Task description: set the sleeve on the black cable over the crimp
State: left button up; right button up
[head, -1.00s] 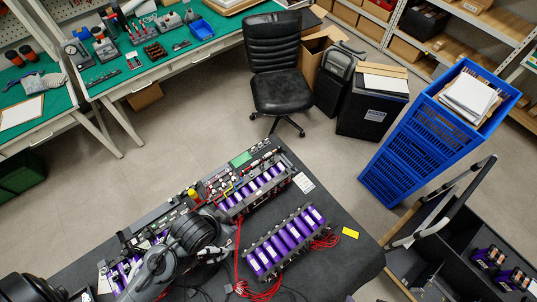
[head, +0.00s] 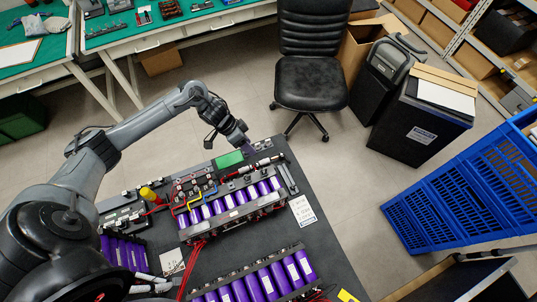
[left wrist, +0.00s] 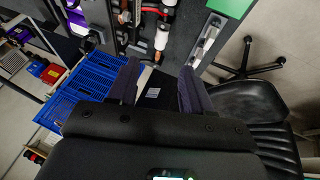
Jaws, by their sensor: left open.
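Two short cable pieces with red, white and black parts (head: 262,163) lie at the far right of the dark bench, beside the green mat or screen (head: 229,159). In the left wrist view, one of them, with white and red sections (left wrist: 162,33), lies beyond my fingertips. I cannot tell which part is the sleeve and which the crimp. My left gripper (head: 247,146) is over the bench's far edge, close to these pieces. Its two dark fingers (left wrist: 158,88) are apart with nothing between them. My right gripper is not in view.
A purple battery module (head: 230,205) with copper busbars and coloured wires stands just nearer than the cables. A second module (head: 262,283) stands nearer still. A black chair (head: 311,60) stands beyond the bench.

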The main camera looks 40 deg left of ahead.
aim_at(262, 161)
pick_arm(q)
jog(key=b+x, duration=0.1)
jog(key=x, duration=0.3)
jog(key=b+x, duration=0.1)
jog(key=x, duration=0.4)
jog(key=shift+s+f, duration=0.15)
jog(key=shift+f, duration=0.25)
jog(key=shift+d+f, duration=0.15)
jog(key=shift+f, duration=0.3)
jog(key=shift+c, duration=0.2)
grip_shut()
